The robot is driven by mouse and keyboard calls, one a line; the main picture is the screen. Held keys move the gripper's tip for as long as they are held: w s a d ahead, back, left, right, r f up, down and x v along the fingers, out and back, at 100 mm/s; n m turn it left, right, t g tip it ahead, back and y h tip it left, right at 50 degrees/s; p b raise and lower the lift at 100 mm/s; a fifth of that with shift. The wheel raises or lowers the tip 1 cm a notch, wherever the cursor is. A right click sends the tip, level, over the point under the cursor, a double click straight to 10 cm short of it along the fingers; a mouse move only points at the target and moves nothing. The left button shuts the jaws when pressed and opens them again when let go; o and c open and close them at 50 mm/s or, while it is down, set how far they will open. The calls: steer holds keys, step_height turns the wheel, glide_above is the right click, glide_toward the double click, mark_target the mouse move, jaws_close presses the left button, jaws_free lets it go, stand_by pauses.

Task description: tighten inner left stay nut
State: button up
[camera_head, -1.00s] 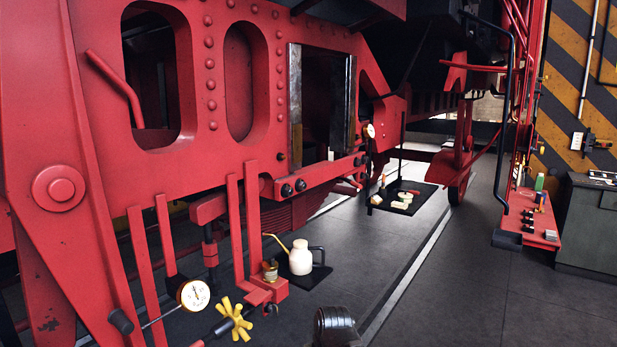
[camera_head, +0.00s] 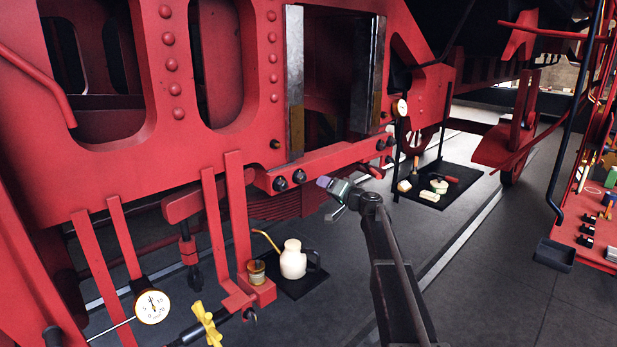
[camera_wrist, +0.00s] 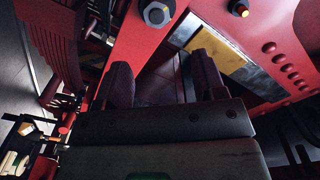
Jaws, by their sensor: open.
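Two dark stay nuts sit side by side at the left end of the red horizontal stay in the head view, the left one (camera_head: 280,184) and the inner one (camera_head: 299,176). My gripper (camera_head: 328,184) is just right of the inner nut in the picture; the depth gap is unclear. In the wrist view, my gripper (camera_wrist: 162,78) has its two dark fingers apart with nothing between them. A grey hex nut (camera_wrist: 157,13) shows beyond the fingertips near the top; I cannot tell which of the pair it is.
The red frame (camera_wrist: 130,45) and its steel-and-brass guide (camera_wrist: 232,66) are close to the fingers. A yellow-tipped bolt (camera_wrist: 239,8) shows at the top. Below are a cream oil can (camera_head: 293,261), a dial gauge (camera_head: 152,306) and a mat with tools (camera_head: 460,178).

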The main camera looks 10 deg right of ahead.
steer(key=x, duration=1)
steer(key=shift+w, duration=0.3)
steer(key=shift+a+f, duration=0.1)
steer(key=c, duration=0.9)
steer(key=shift+c, duration=0.2)
steer(key=shift+m, duration=0.4)
steer(key=m, duration=0.9)
steer(key=f+m+b, duration=0.1)
steer(key=m, duration=0.3)
steer(key=shift+m, duration=0.3)
steer(key=shift+s, duration=0.1)
